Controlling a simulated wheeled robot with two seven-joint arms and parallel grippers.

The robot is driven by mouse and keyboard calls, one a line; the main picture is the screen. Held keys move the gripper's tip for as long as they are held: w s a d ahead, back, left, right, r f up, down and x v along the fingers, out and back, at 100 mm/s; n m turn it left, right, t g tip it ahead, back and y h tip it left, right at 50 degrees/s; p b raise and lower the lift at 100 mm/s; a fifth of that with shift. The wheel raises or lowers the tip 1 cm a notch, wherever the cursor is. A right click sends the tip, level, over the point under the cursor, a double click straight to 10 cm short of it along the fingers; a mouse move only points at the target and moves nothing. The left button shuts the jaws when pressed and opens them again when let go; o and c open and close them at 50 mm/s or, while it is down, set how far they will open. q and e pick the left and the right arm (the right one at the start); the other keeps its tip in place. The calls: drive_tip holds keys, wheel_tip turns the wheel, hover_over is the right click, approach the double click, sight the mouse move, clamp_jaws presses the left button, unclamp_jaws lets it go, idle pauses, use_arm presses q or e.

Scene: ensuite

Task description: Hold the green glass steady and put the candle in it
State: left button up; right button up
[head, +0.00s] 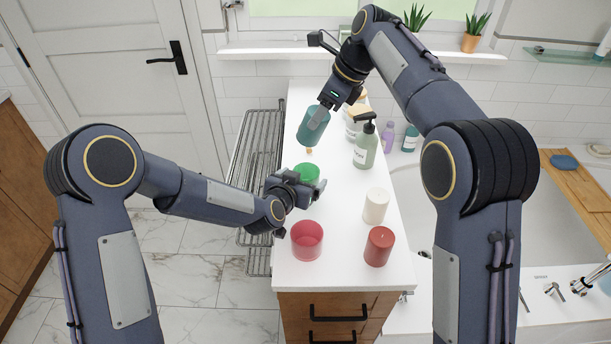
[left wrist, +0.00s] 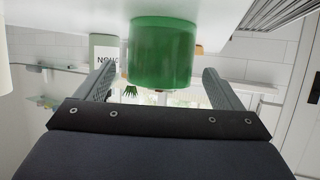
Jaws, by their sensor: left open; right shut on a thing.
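The green glass (head: 307,173) stands on the white counter. My left gripper (head: 305,190) is open beside it. In the left wrist view the green glass (left wrist: 163,55) shows between the two open fingers, with gaps on both sides. My right gripper (head: 321,112) is shut on a teal cylinder (head: 311,128), tilted, behind the green glass; I cannot tell whether it is a candle or a glass. A white candle (head: 375,206) and a dark red candle (head: 379,246) stand upright at the counter's front right.
A red glass (head: 306,241) stands near the front left counter edge (head: 345,281). A green pump bottle (head: 365,145) and jars stand at the back right. A metal rack (head: 258,150) runs along the left side. The counter's middle is partly free.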

use_arm(q)
drive_tip(key=shift+x, duration=1.5)
drive_tip(key=c, duration=1.1)
use_arm(e)
wheel_tip(320, 180, down, 11)
drive_tip(key=o, duration=1.2)
drive_tip(key=shift+c, duration=0.2)
drive_tip(key=v, duration=1.2)
use_arm(q)
drive_tip(key=o, duration=1.1)
